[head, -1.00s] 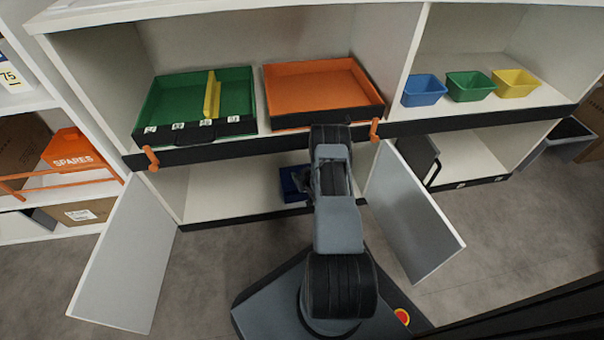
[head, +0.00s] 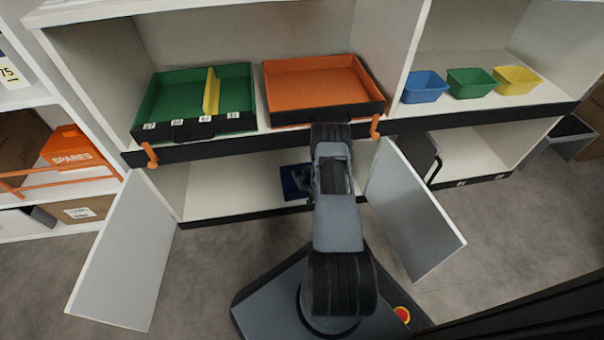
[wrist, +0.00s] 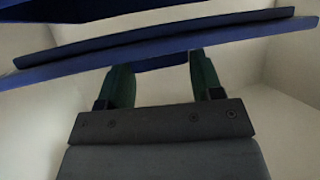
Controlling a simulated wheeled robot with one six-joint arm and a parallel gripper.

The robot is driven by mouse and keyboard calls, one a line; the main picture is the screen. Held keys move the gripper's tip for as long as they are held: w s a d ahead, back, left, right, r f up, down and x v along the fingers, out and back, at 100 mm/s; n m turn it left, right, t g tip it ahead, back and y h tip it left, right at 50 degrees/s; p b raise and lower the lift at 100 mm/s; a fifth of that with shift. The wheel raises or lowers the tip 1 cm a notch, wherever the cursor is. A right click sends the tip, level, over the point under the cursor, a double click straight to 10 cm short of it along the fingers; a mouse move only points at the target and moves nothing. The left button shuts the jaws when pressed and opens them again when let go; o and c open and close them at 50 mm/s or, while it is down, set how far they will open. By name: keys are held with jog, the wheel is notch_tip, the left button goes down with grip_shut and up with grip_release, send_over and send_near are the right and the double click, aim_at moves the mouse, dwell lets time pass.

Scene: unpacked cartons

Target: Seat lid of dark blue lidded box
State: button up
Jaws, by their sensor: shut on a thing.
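The dark blue lidded box (head: 290,181) stands in the open lower cabinet, partly hidden behind my arm in the head view. In the wrist view my gripper (wrist: 158,64) is shut on the dark blue lid (wrist: 150,48), which spans the picture as a wide band, its right end higher. More dark blue (wrist: 70,9), seemingly the box, shows beyond the lid at the top edge. A pale gap separates them at the left; whether they touch elsewhere cannot be told. In the head view my fingertips are mostly hidden by my arm.
Open cabinet doors stand left (head: 125,255) and right (head: 412,210) of my arm. Above, the shelf holds a green tray (head: 160,103) with a yellow divider and an orange tray (head: 315,90). The lower compartment is clear left of the box.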

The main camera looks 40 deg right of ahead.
jog(key=shift+f, duration=0.25)
jog(key=shift+f, duration=0.9)
jog(key=o, duration=1)
jog(key=p+v, duration=0.6)
jog(key=v, duration=0.7)
jog(key=shift+s+r, duration=0.15)
jog(key=shift+s, duration=0.2)
jog(key=shift+a, duration=0.1)
